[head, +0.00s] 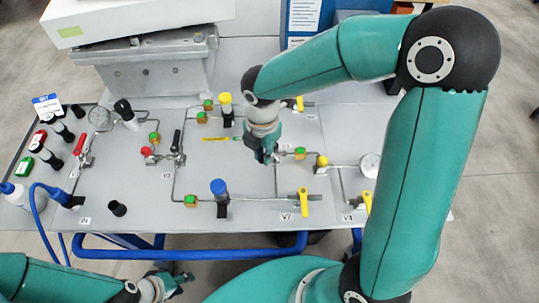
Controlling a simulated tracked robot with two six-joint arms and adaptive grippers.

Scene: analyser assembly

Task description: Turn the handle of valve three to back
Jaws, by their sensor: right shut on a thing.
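My right gripper (266,156) is low over the middle of the valve panel (250,165), pointing down. It is shut. A flat yellow handle (215,139) sticks out to the left from beside it, and its inner end runs in towards the gripper. The gripper hides the valve body there, so the exact grip is unclear. No label for valve three can be read.
A yellow lever (303,203) stands front right, and a blue-capped valve (219,188) front centre. A yellow-capped valve (225,103) is close to the right gripper. A gauge (370,165) is at the right. A grey metal block (155,65) stands behind.

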